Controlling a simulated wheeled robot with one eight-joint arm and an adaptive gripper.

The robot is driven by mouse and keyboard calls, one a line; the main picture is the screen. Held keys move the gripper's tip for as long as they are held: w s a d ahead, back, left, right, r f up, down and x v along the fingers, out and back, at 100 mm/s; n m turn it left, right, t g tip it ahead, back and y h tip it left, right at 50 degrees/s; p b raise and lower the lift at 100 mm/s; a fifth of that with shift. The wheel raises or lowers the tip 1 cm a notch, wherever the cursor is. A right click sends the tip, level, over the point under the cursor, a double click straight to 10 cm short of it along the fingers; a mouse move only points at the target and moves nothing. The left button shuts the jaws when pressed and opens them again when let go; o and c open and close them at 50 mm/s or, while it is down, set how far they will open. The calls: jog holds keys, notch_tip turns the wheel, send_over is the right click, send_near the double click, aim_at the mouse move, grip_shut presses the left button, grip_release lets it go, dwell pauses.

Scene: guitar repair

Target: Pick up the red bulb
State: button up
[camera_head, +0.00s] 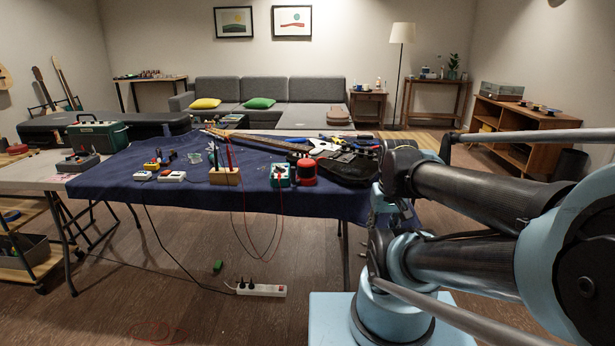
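I cannot clearly make out a red bulb in this view. A rounded red object with a dark upper part (306,172) stands near the front edge of the blue-covered table (115,185), right of a teal meter (280,175); I cannot tell whether it is a bulb. Small red and yellow items (153,163) lie near the table's left end, too small to identify. My arm fills the right side of the picture and hides the table's right end. My gripper cannot be seen.
A wooden block holding upright tools (225,176) and white power strips (172,177) stand along the table's front. A power strip (262,290) and a small green block (217,266) lie on the floor. Thin red leads hang down.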

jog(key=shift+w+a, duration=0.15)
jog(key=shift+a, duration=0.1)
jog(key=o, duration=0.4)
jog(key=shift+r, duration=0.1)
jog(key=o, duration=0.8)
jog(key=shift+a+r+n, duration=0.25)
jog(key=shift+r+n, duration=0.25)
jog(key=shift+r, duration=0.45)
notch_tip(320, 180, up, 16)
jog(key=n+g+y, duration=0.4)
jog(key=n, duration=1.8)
send_over(306, 175)
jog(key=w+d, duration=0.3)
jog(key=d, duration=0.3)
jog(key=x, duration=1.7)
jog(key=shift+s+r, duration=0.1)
